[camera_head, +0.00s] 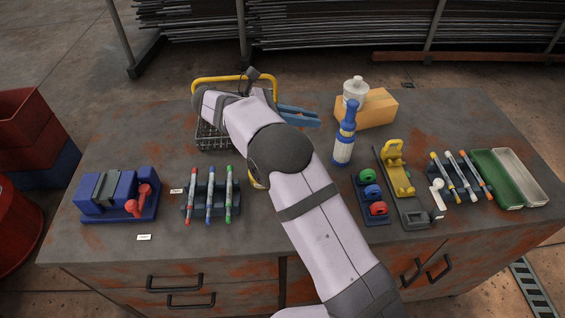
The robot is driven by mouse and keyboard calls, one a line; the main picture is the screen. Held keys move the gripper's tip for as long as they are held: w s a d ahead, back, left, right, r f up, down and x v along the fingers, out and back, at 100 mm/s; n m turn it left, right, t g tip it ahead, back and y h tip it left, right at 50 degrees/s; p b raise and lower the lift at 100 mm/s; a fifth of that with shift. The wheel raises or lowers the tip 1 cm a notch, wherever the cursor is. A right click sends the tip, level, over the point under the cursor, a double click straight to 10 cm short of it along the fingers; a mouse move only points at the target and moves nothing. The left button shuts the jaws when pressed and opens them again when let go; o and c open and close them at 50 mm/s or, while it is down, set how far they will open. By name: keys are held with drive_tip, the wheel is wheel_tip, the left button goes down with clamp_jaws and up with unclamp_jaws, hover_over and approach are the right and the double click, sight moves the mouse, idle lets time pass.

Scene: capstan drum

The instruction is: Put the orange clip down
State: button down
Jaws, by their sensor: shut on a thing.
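I cannot make out the orange clip in the head view. My gripper is not visible either; my own arm crosses the middle of the bench and its links hide the far end. So what the gripper holds does not show. The far part of my arm lies over a wire basket (213,139) with a yellow handle (222,78) at the back left of the bench. A small dark piece (251,73) sticks up at the handle; I cannot tell what it is.
The rusty bench (120,245) carries a blue block fixture (96,207), a rack of several markers (209,205), a blue-white bottle (345,140), an orange box (377,108), a yellow clamp (395,170) and a green tray (492,172). Bare bench lies at the back left.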

drive_tip(key=s+a+r+n+t+p, duration=0.25)
drive_tip(key=a+r+p, duration=0.45)
drive_tip(key=a, duration=0.4)
drive_tip(key=s+a+r+n+t+y+p, duration=0.3)
drive_tip(key=s+a+r+t+p, duration=0.15)
drive_tip(key=s+a, duration=0.3)
drive_tip(key=s+d+f+n+y+p, duration=0.1)
drive_tip(key=s+d+f+n, duration=0.1)
drive_tip(key=s+d+f, duration=0.7)
drive_tip(key=shift+w+a+f+p, duration=0.35)
drive_tip(key=shift+w+a+f, duration=0.1)
drive_tip(key=shift+f, duration=1.65)
drive_tip(key=shift+w+a+f+p, duration=0.4)
drive_tip(key=shift+f, duration=1.7)
drive_tip(key=shift+w+a+f+p, duration=0.35)
drive_tip(key=shift+w+a+f, duration=0.1)
drive_tip(key=shift+f, duration=1.65)
